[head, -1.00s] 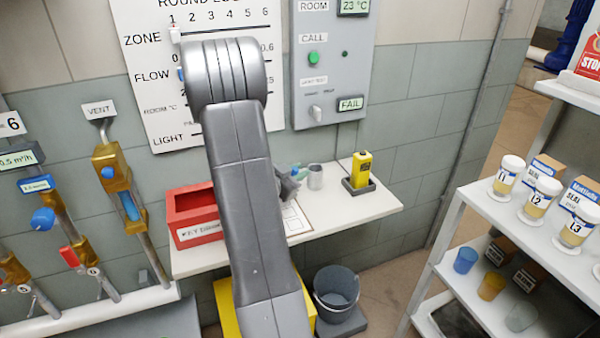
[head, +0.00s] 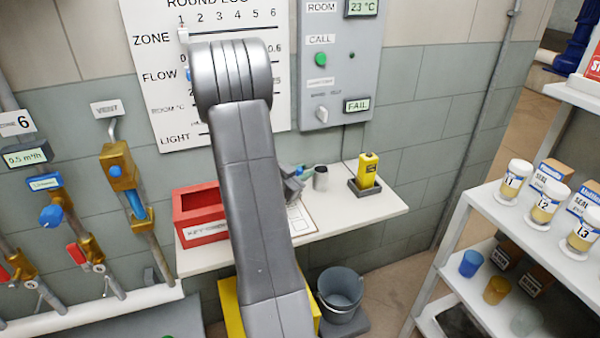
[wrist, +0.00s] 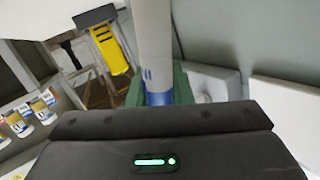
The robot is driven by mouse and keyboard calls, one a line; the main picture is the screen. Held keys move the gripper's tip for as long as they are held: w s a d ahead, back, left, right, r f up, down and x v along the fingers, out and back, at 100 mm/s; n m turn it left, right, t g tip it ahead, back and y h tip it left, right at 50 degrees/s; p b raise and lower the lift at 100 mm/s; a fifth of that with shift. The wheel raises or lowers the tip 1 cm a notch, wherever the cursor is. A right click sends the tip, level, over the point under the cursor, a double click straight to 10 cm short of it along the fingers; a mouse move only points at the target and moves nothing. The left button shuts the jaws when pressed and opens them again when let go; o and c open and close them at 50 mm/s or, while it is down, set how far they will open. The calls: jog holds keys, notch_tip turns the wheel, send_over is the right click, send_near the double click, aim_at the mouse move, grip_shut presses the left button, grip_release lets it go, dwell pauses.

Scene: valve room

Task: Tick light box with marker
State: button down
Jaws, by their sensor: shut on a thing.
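My gripper (head: 296,178) is mostly hidden behind my arm in the head view, just above the shelf by the wall. In the wrist view its green fingers (wrist: 180,88) are shut around the white marker (wrist: 153,45), which has a blue band. In the head view only a small blue-green bit shows at the gripper, and I cannot tell whether it is the marker. A clipboard with a paper (head: 301,218) lies on the shelf below, partly covered by my arm. The wall board (head: 165,105) has a LIGHT row at its bottom, partly behind my arm.
The wall shelf (head: 365,212) also holds a red box (head: 198,232), a grey cup (head: 320,178) and a yellow device (head: 367,170) in a dark stand. A grey bucket (head: 340,290) stands below. A rack (head: 482,200) with jars is at right, valve pipes at left.

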jog(key=shift+s+d, duration=0.15)
jog(key=shift+d, duration=0.1)
jog(key=shift+s+a, duration=0.35)
jog(key=shift+a, duration=0.05)
dwell(0.4)
notch_tip(320, 180, up, 8)
jog(key=p, duration=0.7)
dwell(0.4)
